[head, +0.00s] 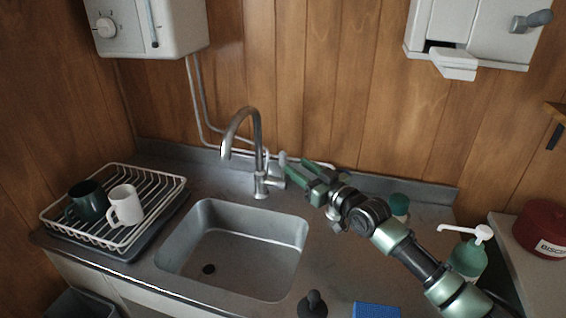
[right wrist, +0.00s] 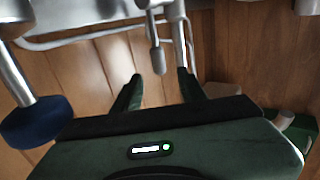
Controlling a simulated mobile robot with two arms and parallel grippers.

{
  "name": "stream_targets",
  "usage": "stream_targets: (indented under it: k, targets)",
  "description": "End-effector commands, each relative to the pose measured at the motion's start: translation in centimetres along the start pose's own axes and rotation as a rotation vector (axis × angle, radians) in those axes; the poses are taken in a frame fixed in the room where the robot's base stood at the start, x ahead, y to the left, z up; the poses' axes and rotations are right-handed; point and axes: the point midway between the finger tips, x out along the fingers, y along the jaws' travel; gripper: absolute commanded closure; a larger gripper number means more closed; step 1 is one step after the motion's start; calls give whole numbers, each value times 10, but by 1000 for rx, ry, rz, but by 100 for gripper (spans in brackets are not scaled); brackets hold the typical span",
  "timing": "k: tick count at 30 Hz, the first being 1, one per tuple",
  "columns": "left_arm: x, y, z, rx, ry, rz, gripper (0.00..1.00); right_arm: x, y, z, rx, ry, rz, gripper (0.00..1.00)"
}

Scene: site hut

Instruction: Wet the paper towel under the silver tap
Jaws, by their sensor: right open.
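The silver tap (head: 256,150) stands behind the sink (head: 235,250), its curved spout over the basin. No water stream shows. My right gripper (head: 303,170) is open just right of the tap. In the right wrist view its open fingers (right wrist: 159,80) stand on either side of a short grey lever (right wrist: 155,58), which looks like the tap's handle; contact cannot be told. I see no loose paper towel. A white wall dispenser (head: 480,28) at upper right has a white piece (head: 453,63) jutting below it; I cannot tell whether it is paper. My left gripper is out of view.
A white dish rack (head: 150,190) with a dark mug (head: 88,200) and white mug (head: 125,205) stands left. A pump bottle (head: 468,258), red tin (head: 540,228), blue sponge (head: 376,310) and dark knobbed item (head: 312,304) lie right and front. A heater (head: 150,25) hangs upper left.

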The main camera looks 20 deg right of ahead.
Motion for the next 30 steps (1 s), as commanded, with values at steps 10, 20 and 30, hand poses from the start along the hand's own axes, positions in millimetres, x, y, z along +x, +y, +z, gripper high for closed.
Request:
stream_targets:
  k: [10,20,30]
  targets:
    - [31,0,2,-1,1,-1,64,39,0,7,1,4,1,58]
    - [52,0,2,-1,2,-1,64,76,0,5,0,0,0,58]
    - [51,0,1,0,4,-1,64,78,0,3,0,-1,0,72]
